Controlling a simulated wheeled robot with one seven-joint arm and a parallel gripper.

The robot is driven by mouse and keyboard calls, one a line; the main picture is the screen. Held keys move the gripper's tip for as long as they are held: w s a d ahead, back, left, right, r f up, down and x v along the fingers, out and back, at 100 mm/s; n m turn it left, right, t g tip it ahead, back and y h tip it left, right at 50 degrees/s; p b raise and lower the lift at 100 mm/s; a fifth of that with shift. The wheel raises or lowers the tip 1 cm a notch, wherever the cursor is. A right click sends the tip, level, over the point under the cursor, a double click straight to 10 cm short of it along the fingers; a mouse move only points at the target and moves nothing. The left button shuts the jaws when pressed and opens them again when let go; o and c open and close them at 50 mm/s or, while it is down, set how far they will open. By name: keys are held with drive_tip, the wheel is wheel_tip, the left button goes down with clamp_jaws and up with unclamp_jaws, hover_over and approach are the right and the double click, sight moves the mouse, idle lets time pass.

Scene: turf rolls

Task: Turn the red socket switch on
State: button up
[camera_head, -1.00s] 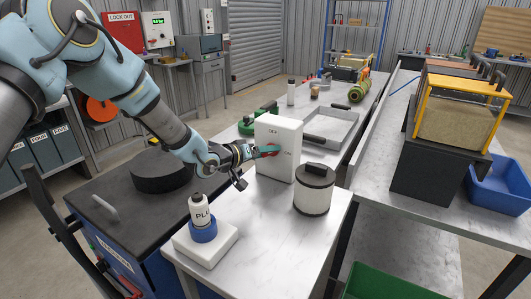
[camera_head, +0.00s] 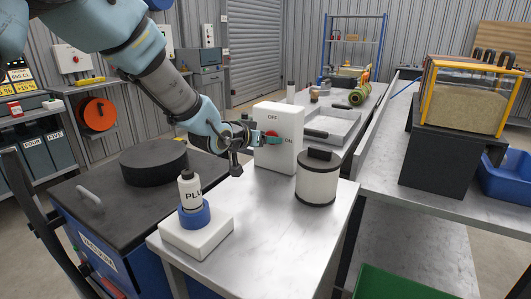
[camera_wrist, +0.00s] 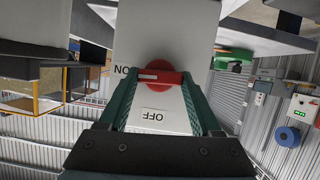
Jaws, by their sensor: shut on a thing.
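The white switch box (camera_head: 275,160) stands upright on the metal table and carries OFF and ON labels. Its red switch knob (camera_wrist: 158,66) is on the face toward my gripper (camera_head: 272,139). In the wrist view my gripper (camera_wrist: 160,85) has its teal fingers on either side of the knob's red bar, shut on it. There the bar lies crosswise, roughly level with the ON label (camera_wrist: 122,70), and the OFF label (camera_wrist: 153,115) shows between the fingers. In the head view the fingers partly hide the knob.
A white canister with a black lid (camera_head: 318,180) stands right of the box. A bottle in a blue ring on a white block (camera_head: 193,240) is in front. A grey tray (camera_head: 335,124) lies behind. A black disc (camera_head: 153,160) sits on the cabinet at left.

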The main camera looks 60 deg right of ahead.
drive_tip(key=shift+m+b, duration=0.3)
drive_tip(key=shift+b, duration=0.4)
drive_tip(key=o, duration=1.4)
drive_tip(key=b+v, duration=0.1)
drive_tip(key=v, duration=0.6)
drive_tip(key=shift+s+a+r+b, duration=0.1)
drive_tip(key=shift+s+a+b, duration=0.05)
drive_tip(key=shift+a+b, duration=0.15)
drive_tip(key=shift+d, duration=0.1)
